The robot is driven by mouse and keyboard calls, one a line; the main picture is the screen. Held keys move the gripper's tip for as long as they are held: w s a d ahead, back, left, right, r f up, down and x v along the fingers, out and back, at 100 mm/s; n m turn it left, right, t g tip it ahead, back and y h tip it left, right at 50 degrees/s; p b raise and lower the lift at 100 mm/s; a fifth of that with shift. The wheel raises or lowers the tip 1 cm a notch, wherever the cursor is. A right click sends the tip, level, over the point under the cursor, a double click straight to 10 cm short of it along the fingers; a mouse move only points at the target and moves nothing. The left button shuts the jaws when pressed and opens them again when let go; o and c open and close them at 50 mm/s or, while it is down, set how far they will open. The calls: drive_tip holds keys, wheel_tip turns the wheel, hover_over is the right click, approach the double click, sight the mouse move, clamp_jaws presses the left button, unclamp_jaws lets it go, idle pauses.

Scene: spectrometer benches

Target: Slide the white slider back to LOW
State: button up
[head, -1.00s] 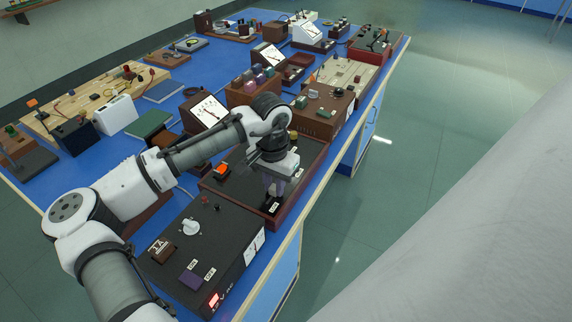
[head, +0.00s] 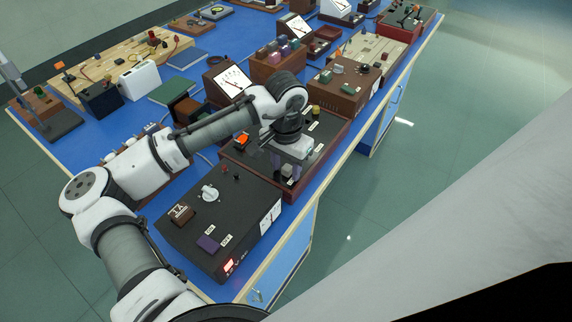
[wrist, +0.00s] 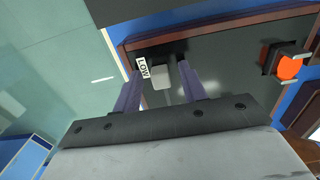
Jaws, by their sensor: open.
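The white slider (wrist: 162,76) sits at the end of its dark slot in the wrist view, right beside the LOW label (wrist: 143,68). It is on a dark panel with a reddish-brown wooden frame (head: 330,151). My gripper (wrist: 158,85) is open, with one purple finger on each side of the slider. I cannot tell whether either finger touches it. In the head view my gripper (head: 287,177) is low over the panel's near end, and its fingers hide the slider.
An orange knob (wrist: 289,67) stands on the same panel, also visible in the head view (head: 241,140). A black power box (head: 222,225) is close on the near side. A brown instrument box (head: 345,88) stands beyond the panel. The floor (head: 400,200) right of the bench is clear.

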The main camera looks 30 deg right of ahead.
sight(286, 168)
wheel_tip(286, 168, up, 14)
drive_tip(key=b, duration=0.1)
idle(0.4)
drive_tip(key=shift+f, duration=0.1)
